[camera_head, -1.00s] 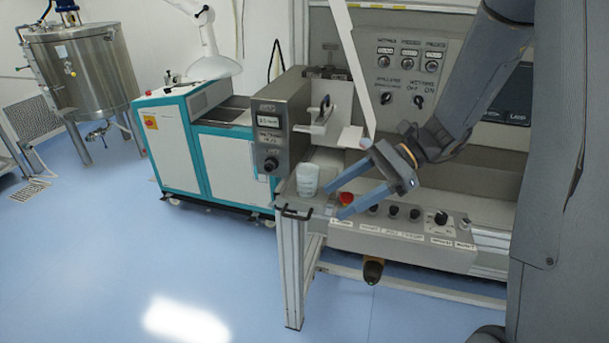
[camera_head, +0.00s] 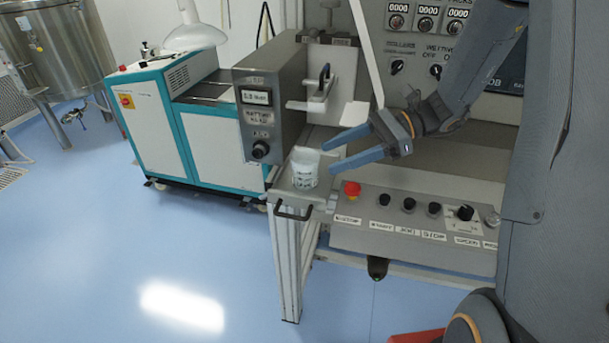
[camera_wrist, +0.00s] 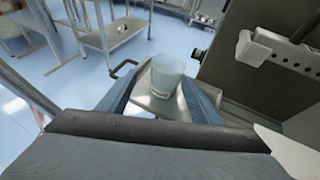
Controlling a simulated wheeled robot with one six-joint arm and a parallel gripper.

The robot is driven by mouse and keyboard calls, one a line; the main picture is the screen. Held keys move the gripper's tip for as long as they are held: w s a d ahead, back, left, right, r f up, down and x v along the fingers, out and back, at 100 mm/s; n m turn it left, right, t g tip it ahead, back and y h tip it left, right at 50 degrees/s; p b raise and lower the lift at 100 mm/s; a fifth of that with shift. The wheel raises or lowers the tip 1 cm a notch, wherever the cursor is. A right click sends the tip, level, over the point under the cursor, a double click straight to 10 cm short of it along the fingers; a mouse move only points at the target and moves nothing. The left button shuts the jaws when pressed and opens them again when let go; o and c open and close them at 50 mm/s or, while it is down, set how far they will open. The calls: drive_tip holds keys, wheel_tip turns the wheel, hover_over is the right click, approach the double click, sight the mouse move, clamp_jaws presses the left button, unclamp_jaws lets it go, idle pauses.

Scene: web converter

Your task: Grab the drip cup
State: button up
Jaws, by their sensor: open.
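The drip cup (camera_head: 305,168) is a small whitish, translucent cup with dark marks. It stands upright on a small grey tray (camera_head: 296,197) with a black handle, below the grey display box. My gripper (camera_head: 329,158) is open, its two blue-grey fingers pointing left toward the cup, with the fingertips close to its right side. In the wrist view the cup (camera_wrist: 165,74) appears ahead, between the lines of the two fingers (camera_wrist: 157,97). I cannot tell whether either finger touches it.
The grey display box (camera_head: 271,105) rises just behind the cup. A control panel with a red button (camera_head: 352,190) and several black knobs lies to the right, below my gripper. A white-and-teal cabinet (camera_head: 165,125) stands at the left. The blue floor (camera_head: 150,250) is open in front.

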sight(305, 171)
drive_tip(key=f, duration=0.1)
drive_tip(key=w+f+b, duration=0.1)
drive_tip(key=f+b, duration=0.1)
drive_tip(key=shift+w+a+f, duration=0.1)
drive_tip(key=shift+w+a, duration=0.05)
drive_tip(key=shift+w, duration=0.15)
drive_tip(key=x, duration=0.2)
drive_tip(key=p+x, duration=0.1)
drive_tip(key=x, duration=0.1)
drive_tip(key=p+x, duration=0.1)
drive_tip(key=x, duration=0.1)
drive_tip(key=shift+s+a+r, duration=0.15)
drive_tip(key=shift+a+r, duration=0.1)
drive_tip(key=shift+a, duration=0.1)
drive_tip(key=shift+a+f, duration=0.3)
drive_tip(key=shift+a, duration=0.2)
drive_tip(key=c, duration=0.9)
